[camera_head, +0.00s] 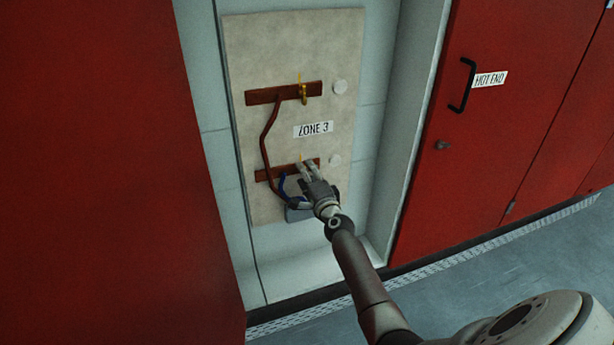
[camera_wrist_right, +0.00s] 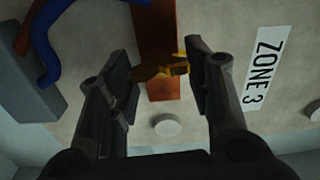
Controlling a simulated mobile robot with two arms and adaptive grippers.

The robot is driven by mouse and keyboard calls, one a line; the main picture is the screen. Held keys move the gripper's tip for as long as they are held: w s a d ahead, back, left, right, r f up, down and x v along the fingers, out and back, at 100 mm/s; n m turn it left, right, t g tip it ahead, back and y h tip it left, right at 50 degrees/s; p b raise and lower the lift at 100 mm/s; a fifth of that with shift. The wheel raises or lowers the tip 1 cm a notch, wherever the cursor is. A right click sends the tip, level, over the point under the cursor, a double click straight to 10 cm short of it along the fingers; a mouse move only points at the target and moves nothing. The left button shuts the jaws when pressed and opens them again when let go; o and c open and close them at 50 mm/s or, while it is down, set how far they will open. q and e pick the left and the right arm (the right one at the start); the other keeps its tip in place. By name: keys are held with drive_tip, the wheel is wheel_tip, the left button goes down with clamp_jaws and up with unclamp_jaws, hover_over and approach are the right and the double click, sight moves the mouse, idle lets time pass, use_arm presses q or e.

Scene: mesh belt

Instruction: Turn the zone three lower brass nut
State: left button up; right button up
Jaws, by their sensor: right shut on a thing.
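The lower brass nut (camera_wrist_right: 165,70) sits on the lower copper bar (camera_head: 268,174), which also shows in the right wrist view (camera_wrist_right: 158,30). My right gripper (camera_head: 307,166) is at this bar and hides the nut in the head view. In the right wrist view, its two dark fingers (camera_wrist_right: 162,68) are shut on the nut, one on each side. A yellow mark shows beside the nut. The ZONE 3 label (camera_head: 313,129) is above the gripper on the pale panel (camera_head: 295,55). My left gripper is not in view.
An upper copper bar (camera_head: 265,95) carries another brass nut (camera_head: 304,92). White round knobs (camera_head: 340,87) sit to the right of the bars. A brown cable, blue cable (camera_head: 283,186) and grey box (camera_head: 296,214) are close to my gripper. Red cabinet doors (camera_head: 520,110) flank the recess.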

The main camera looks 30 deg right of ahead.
drive_tip(key=o, duration=1)
drive_tip(key=v, duration=1.2)
